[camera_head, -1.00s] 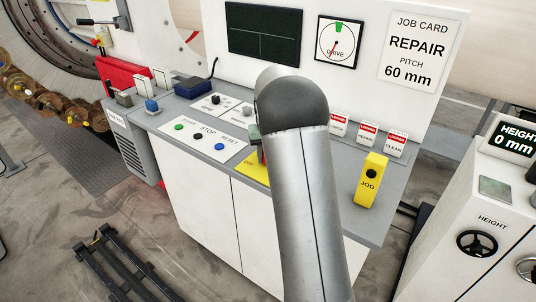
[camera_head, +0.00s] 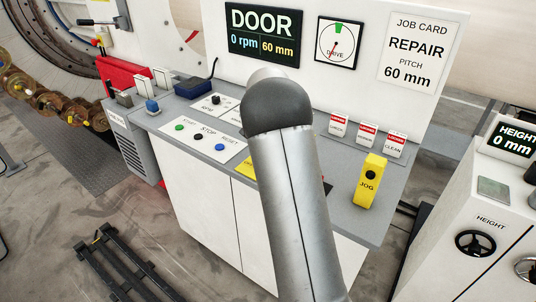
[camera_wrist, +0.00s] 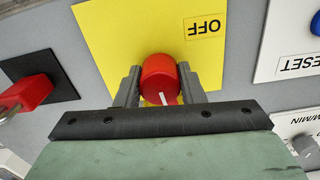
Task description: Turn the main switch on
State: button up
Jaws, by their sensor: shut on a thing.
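The main switch is a red round knob (camera_wrist: 157,74) on a yellow plate (camera_wrist: 110,35) in the wrist view. The plate's OFF label, upside down in this view, is above and right of the knob. The knob's white mark points down in the picture, away from the label. My gripper (camera_wrist: 158,68) is shut on the knob, one grey finger on each side. In the head view only a sliver of the yellow plate (camera_head: 249,171) shows; my arm hides the knob and gripper. The panel display (camera_head: 262,34) is lit and reads DOOR, 0 rpm, 60 mm.
A red key-like part (camera_wrist: 27,93) sits on a black plate beside the yellow plate. START, STOP and RESET buttons (camera_head: 198,137) are on the desk left of my arm. A yellow JOG box (camera_head: 370,181) and red-labelled cards (camera_head: 367,134) stand to the right.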

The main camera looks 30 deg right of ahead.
jog(key=shift+r+m, duration=0.1)
jog(key=shift+m, duration=0.5)
jog(key=o, duration=1)
notch_tip(320, 180, up, 17)
jog(key=shift+r+b, duration=0.2)
jog(key=shift+b, duration=0.1)
jog(key=s+a+f+n, duration=0.4)
jog(key=s+a+n, duration=0.1)
jog(key=s, duration=0.6)
jog(key=s+a+f+n, duration=0.5)
jog(key=s+a, duration=0.1)
jog(key=s, duration=0.5)
jog(key=s+a+f+n, duration=0.4)
jog(key=s+a+f, duration=0.1)
jog(key=s, duration=0.6)
jog(key=shift+s+a+n+t, duration=0.15)
jog(key=shift+a+n+t, duration=0.2)
jog(key=shift+a, duration=0.5)
